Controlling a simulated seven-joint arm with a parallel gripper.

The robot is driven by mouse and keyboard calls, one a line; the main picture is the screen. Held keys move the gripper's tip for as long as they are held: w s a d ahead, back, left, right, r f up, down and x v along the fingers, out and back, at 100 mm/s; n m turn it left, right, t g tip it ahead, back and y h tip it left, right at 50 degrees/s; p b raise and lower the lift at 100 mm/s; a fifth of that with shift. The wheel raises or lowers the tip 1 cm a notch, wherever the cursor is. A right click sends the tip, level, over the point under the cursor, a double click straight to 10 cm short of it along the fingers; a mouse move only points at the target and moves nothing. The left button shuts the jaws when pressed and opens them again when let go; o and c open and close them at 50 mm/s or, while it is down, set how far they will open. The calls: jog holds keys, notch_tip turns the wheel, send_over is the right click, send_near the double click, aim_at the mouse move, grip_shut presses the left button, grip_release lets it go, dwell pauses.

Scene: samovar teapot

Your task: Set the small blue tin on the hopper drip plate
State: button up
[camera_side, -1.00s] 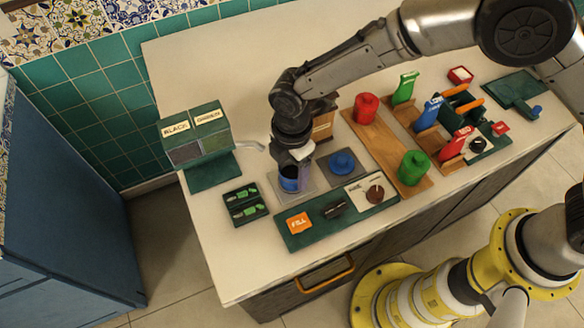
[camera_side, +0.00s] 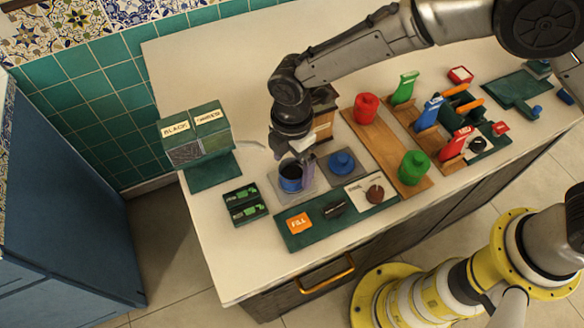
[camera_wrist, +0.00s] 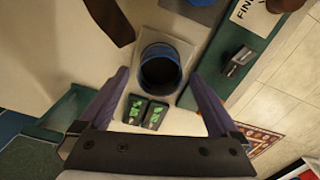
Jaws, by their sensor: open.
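The small blue tin (camera_side: 290,177) stands upright on a pale grey square plate (camera_side: 274,183) on the counter. In the wrist view the tin (camera_wrist: 160,70) shows as a blue rim around a dark, open inside. My gripper (camera_side: 300,162) is just above and behind the tin in the side view. In the wrist view its lavender fingers (camera_wrist: 160,76) are spread wide, with the tin in line with the gap and nothing gripped. The black-and-green tea hopper (camera_side: 195,135) stands left of the tin on a dark green base (camera_side: 213,178). No label marks either plate as the drip plate.
A grey plate with a blue knob-like piece (camera_side: 342,162) is right of the tin. A dark tray with green pieces (camera_side: 245,204) is at front left. A green panel with an orange FILL tile (camera_side: 298,222) lies in front. A wooden block (camera_side: 324,124) stands behind the gripper.

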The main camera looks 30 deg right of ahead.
notch_tip(320, 180, up, 10)
jog(key=shift+f, duration=0.15)
jog(key=s+d+r+m+t+y, duration=0.1)
jog(key=s+d+r+m, duration=0.2)
jog(key=d+r+m, duration=0.5)
jog(key=s+d+r+m+t, duration=0.2)
jog(key=d+r, duration=0.3)
jog(key=d, duration=0.8)
jog(key=s+d+m+t+h, duration=0.1)
jog(key=s+d+m+t, duration=0.1)
jog(key=s+d+m, duration=0.9)
jog(key=s+f, duration=0.1)
jog(key=s, duration=0.3)
jog(key=shift+d+t, duration=0.3)
